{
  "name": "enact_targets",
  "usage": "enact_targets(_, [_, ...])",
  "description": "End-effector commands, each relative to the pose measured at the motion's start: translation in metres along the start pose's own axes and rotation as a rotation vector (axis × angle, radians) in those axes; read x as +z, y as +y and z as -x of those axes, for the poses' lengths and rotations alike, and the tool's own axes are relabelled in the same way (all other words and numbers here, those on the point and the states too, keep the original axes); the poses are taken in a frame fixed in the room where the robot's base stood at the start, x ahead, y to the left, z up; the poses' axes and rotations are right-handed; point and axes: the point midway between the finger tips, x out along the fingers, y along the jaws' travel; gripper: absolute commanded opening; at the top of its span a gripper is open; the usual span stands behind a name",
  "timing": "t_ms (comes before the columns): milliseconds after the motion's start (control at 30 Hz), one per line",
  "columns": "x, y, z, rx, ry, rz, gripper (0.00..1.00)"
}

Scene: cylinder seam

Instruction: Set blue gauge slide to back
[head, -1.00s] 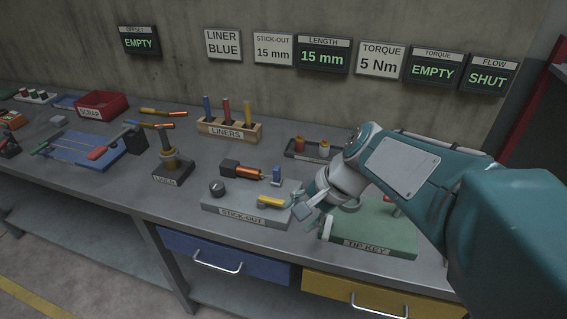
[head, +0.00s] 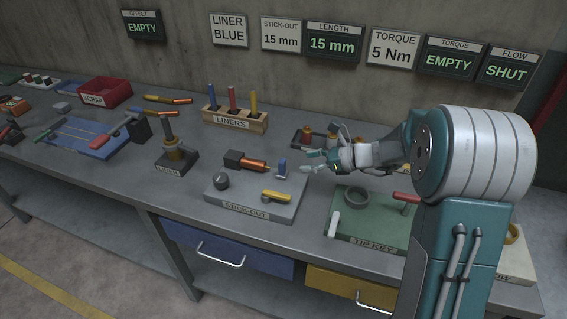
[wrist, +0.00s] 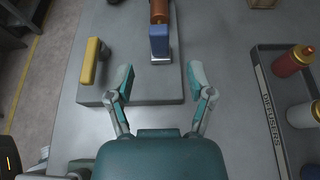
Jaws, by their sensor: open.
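The blue gauge slide (head: 282,168) stands upright on the grey stick-out fixture (head: 226,205), at the right end of the orange-tipped torch piece (head: 252,164). It also shows in the wrist view as a blue block (wrist: 160,43), touching or close to the copper cylinder's end. My gripper (head: 312,160) is open and empty, to the right of the slide in the head view. In the wrist view my gripper (wrist: 159,80) has its two fingers spread, with the slide ahead of and between the fingertips, apart from both.
A yellow lever (head: 277,196) and a dark knob (head: 221,180) sit on the same fixture. The diffusers tray (wrist: 264,100) lies to the right in the wrist view. The green tip-key plate (head: 372,226) is at front right. A length display (head: 333,43) reads 15 mm.

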Motion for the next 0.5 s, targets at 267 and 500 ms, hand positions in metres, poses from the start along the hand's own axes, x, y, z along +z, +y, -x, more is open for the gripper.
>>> enact_targets(267, [0.000,0.001,-0.053,0.003,0.001,0.001,0.69])
enact_targets(500, [0.000,0.000,-0.078,0.001,0.002,0.003,0.69])
